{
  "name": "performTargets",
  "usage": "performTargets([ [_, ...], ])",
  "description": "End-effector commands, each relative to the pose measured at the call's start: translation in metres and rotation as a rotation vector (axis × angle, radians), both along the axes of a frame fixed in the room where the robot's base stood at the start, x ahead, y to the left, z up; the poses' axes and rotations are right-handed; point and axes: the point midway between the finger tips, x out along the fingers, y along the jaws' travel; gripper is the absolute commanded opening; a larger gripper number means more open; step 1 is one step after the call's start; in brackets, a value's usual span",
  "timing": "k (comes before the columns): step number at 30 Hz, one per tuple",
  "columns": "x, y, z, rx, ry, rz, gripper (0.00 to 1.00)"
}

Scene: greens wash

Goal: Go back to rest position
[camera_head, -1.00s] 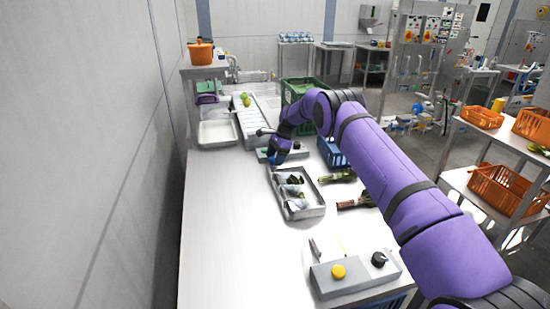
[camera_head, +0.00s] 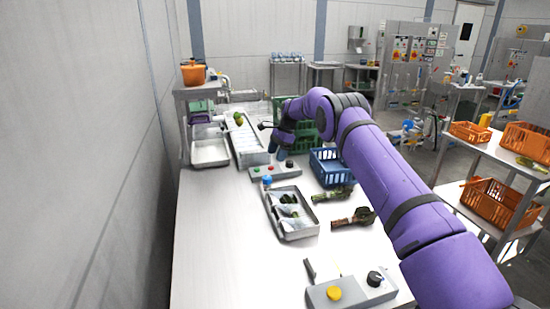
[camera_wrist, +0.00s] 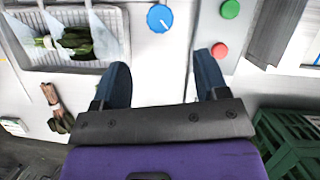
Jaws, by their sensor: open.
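My purple arm reaches across the right of the head view to my gripper (camera_head: 280,146), which hangs above the far part of the steel table (camera_head: 215,230). In the wrist view my gripper (camera_wrist: 160,82) has its two dark fingers apart with nothing between them. The control box (camera_head: 274,171) also shows in the head view, under and in front of the gripper.
A metal tray (camera_head: 274,222) holds bagged greens. Dark leafy bundles (camera_head: 352,219) lie beside it. A blue basket (camera_head: 329,170), green crates (camera_head: 300,137) and a second control box (camera_head: 350,291) stand nearby. The table's left side is clear; a wall (camera_head: 80,160) borders it.

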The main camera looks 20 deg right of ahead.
Motion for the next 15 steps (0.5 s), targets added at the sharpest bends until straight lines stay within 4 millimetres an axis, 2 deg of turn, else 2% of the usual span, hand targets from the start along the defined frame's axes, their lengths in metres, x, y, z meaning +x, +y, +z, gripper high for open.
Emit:
performTargets([
  [8, -0.001, 0.000, 0.004, -0.001, -0.004, 0.003, 0.67],
  [11, -0.004, 0.000, 0.021, -0.008, -0.022, 0.021, 0.67],
  [15, -0.017, -0.002, 0.068, -0.024, -0.073, 0.076, 0.67],
])
